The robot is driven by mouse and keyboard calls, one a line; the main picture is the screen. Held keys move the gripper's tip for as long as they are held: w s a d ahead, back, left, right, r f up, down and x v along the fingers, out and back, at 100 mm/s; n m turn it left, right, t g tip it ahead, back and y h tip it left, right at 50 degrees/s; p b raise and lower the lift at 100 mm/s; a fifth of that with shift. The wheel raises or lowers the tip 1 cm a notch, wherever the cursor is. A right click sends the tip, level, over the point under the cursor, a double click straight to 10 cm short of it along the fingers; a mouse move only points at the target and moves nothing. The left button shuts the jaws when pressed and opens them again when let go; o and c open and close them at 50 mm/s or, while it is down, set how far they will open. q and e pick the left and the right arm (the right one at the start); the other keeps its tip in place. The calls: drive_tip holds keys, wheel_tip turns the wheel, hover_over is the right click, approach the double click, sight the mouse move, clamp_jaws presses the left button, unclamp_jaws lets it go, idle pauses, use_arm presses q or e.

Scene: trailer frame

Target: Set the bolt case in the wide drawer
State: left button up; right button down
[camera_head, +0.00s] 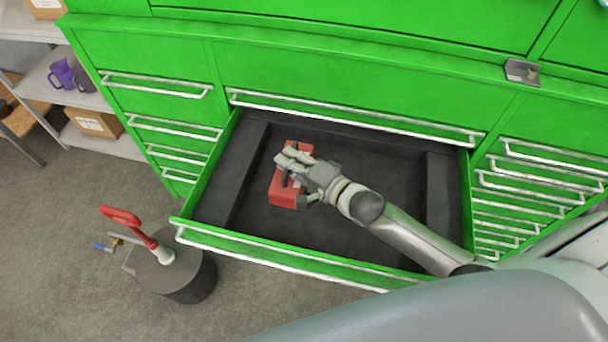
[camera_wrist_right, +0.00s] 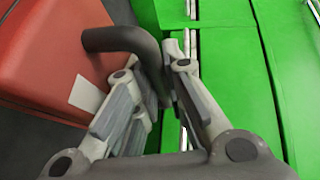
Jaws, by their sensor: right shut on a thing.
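The bolt case is a red box (camera_head: 283,193) with a dark handle. In the head view it is over the floor of the open wide drawer (camera_head: 345,166), left of the middle. I cannot tell whether it touches the drawer floor. My right gripper (camera_head: 292,172) is shut on the case's handle. In the right wrist view the red case (camera_wrist_right: 50,50) fills the upper left, and the dark curved handle (camera_wrist_right: 125,40) passes between the fingers of my right gripper (camera_wrist_right: 150,95). My left gripper is not in view.
The green cabinet (camera_head: 360,75) has closed drawers on both sides of the open one. A dark round container (camera_head: 185,280) with a red-handled tool (camera_head: 130,225) stands on the floor at the lower left. Shelves (camera_head: 65,85) with boxes and purple mugs (camera_head: 62,74) stand at the left.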

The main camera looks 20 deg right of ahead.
sight(292, 177)
drive_tip(key=shift+f, duration=3)
drive_tip(key=c, duration=1.9)
unclamp_jaws()
drive_tip(key=shift+f, duration=0.2)
drive_tip(key=o, duration=0.4)
drive_tip(key=shift+r, duration=0.15)
drive_tip(key=shift+s+d+p, duration=0.1)
drive_tip(key=shift+s+p, duration=0.25)
drive_tip(key=shift+p, duration=0.05)
drive_tip(key=p+v, duration=0.5)
drive_tip(key=v, duration=0.6)
drive_tip(key=shift+d, duration=0.15)
